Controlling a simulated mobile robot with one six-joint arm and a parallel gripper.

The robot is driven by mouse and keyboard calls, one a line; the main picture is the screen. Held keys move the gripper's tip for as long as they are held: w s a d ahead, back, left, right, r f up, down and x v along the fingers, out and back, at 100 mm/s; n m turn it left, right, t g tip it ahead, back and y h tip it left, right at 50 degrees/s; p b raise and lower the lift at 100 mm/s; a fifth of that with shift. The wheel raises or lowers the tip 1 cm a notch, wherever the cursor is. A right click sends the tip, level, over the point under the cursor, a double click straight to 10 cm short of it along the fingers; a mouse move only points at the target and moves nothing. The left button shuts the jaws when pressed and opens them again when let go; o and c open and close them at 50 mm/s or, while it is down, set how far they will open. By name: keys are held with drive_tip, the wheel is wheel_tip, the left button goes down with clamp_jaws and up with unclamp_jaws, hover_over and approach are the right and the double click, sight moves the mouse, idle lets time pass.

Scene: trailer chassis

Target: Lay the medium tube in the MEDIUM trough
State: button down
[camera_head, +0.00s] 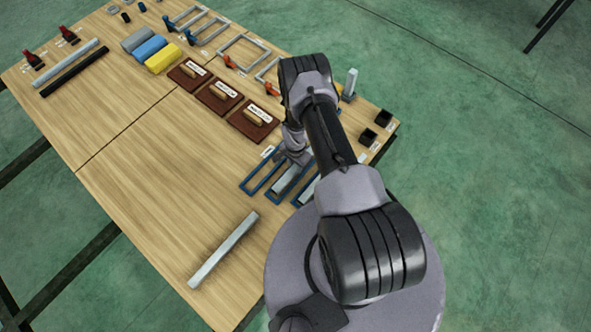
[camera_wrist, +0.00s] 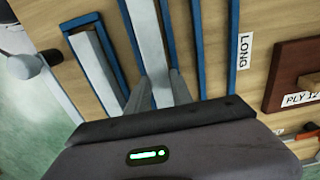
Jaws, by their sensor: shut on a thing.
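The medium tube (camera_wrist: 148,38), a grey metal bar, is between my gripper's fingers (camera_wrist: 157,90) in the wrist view. It lines up between the blue side walls of the middle trough (camera_wrist: 129,42); I cannot tell whether it rests on the bottom. In the head view my gripper (camera_head: 293,162) is down at the troughs, and part of the tube (camera_head: 285,182) shows below it. My arm hides part of the troughs. The middle trough's own label is not visible.
A shorter tube (camera_wrist: 94,66) lies in the trough on the left in the wrist view. The trough beside the LONG label (camera_wrist: 245,50) is empty. A long tube (camera_head: 223,250) lies on the bare near table. Brown plywood blocks (camera_head: 254,121) stand beyond the troughs.

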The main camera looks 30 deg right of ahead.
sight(295, 167)
drive_tip(key=shift+f+b, duration=0.3)
drive_tip(key=shift+f, duration=0.85)
drive_tip(key=c, duration=1.1)
unclamp_jaws()
drive_tip(key=shift+r, duration=0.15)
